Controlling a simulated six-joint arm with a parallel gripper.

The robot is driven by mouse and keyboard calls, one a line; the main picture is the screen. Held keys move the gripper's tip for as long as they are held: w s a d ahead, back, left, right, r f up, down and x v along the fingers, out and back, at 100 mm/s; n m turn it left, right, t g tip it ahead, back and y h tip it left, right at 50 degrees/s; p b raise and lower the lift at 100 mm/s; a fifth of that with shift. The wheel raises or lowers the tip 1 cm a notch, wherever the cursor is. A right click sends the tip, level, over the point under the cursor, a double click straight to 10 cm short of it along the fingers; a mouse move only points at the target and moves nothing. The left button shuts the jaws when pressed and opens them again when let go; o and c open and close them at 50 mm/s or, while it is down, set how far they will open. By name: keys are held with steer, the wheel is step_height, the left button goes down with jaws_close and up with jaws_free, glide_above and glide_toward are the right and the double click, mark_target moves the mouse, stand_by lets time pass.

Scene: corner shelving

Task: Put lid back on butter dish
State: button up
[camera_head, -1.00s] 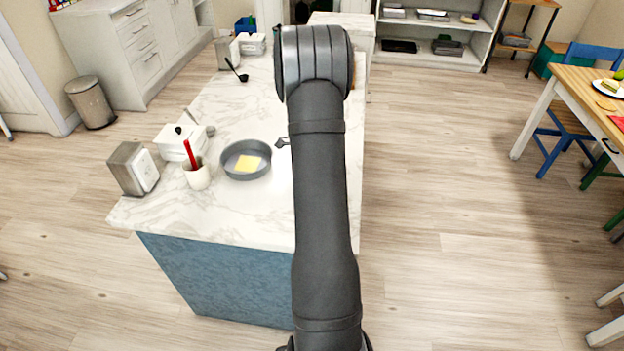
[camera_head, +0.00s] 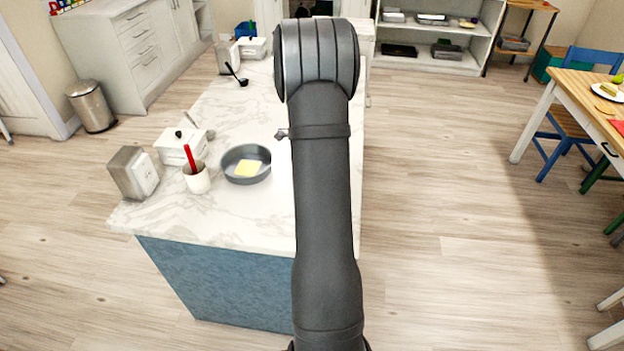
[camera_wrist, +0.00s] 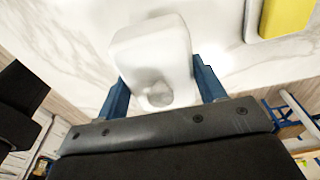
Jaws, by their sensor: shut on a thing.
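In the wrist view, my gripper (camera_wrist: 160,72) is shut on a white, rounded box-shaped lid (camera_wrist: 150,46), with a blue finger on each side of it. The butter dish (camera_wrist: 250,28) shows only partly at the upper right of the wrist view. It is pale, with a yellow block of butter (camera_wrist: 286,17) on it. The lid is to the left of the dish in this view, apart from it. Its height above the marble top cannot be told. In the head view, my arm hides the lid, the dish and most of my gripper.
The marble counter (camera_head: 225,215) carries a grey pan (camera_head: 232,173) with a yellow square in it, a white cup (camera_head: 199,182) with a red utensil, a metal napkin holder (camera_head: 130,172), a white box (camera_head: 172,150) and a black ladle (camera_head: 238,77). Bare marble shows in the wrist view.

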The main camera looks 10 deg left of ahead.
steer(key=s+d+r, duration=0.4)
steer(key=d+r, duration=0.2)
steer(key=d, duration=0.4)
steer(key=shift+n, duration=0.4)
steer(key=w+a, duration=0.4)
steer(key=w, duration=0.2)
steer(key=w+a+f, duration=0.1)
steer(key=w+a, duration=0.3)
steer(key=w, duration=0.3)
steer(key=w+a, duration=0.4)
steer(key=w, duration=0.2)
steer(key=shift+w+a+f, duration=0.35)
steer(key=shift+a+f, duration=0.05)
steer(key=shift+f, duration=0.2)
steer(key=shift+f, duration=3.35)
steer(key=o, duration=1.3)
steer(key=shift+r, duration=0.1)
